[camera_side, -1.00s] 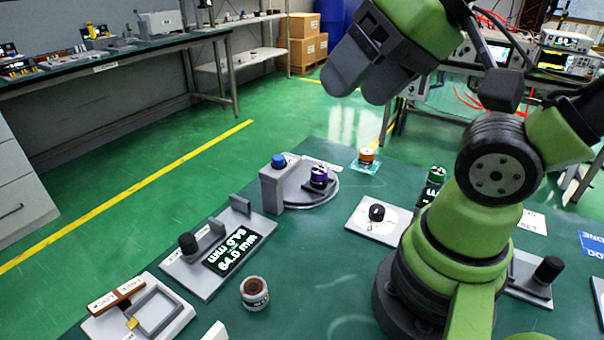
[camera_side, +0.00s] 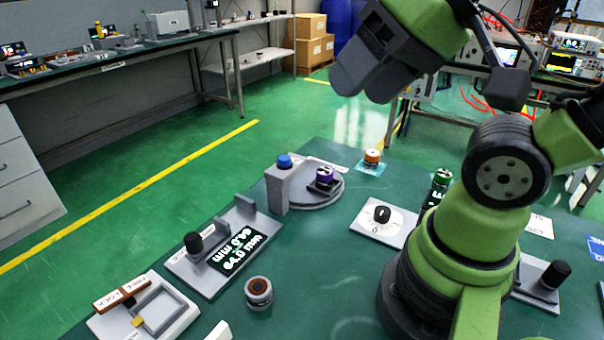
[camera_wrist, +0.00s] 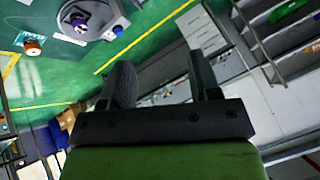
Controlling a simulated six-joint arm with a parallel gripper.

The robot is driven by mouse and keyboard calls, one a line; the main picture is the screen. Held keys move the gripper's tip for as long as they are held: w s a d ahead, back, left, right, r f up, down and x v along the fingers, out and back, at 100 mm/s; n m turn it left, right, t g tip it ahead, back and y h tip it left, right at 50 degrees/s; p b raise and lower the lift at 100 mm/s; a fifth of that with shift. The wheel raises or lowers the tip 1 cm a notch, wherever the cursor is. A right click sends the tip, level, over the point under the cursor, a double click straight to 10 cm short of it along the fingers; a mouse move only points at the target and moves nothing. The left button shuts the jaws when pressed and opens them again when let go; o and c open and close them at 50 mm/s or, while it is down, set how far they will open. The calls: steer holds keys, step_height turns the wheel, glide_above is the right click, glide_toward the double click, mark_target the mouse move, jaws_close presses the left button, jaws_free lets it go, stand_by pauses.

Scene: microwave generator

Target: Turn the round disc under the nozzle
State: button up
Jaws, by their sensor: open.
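The round grey disc (camera_side: 326,195) lies on the green table, with a dark holder and a purple-topped part (camera_side: 324,175) on it. A grey post with a blue cap (camera_side: 284,161) stands at the disc's left edge; I take its overhanging arm for the nozzle. In the wrist view the disc (camera_wrist: 100,32) is at the upper left, partly cut off by the frame. My gripper (camera_side: 355,85) is raised in the air, well above the table and apart from the disc. In the wrist view my gripper (camera_wrist: 160,75) has its two fingers apart, with nothing between them.
A slider fixture with a display (camera_side: 235,250), a brown-topped cylinder (camera_side: 258,291) and a latch fixture (camera_side: 160,316) are nearer. Bare table lies between.

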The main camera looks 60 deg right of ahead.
steer(key=w+d+f+n+g+h, duration=0.15)
steer(key=w+d, duration=0.25)
steer(key=w, duration=0.5)
steer(key=w+d+n+g, duration=0.15)
steer(key=w+d, duration=0.25)
steer(key=w, duration=0.5)
steer(key=n+g, duration=0.1)
steer(key=g, duration=0.3)
glide_toward(305, 173)
steer(key=shift+h, duration=0.25)
steer(key=w+r, duration=0.1)
steer(key=w+a, duration=0.1)
steer(key=w, duration=0.1)
steer(key=w+a+r, duration=0.1)
steer(key=shift+w+a+r, duration=0.2)
steer(key=shift+w+r, duration=0.1)
steer(key=shift+w, duration=0.1)
step_height(305, 173, down, 10)
steer(key=shift+r, duration=0.1)
jaws_close()
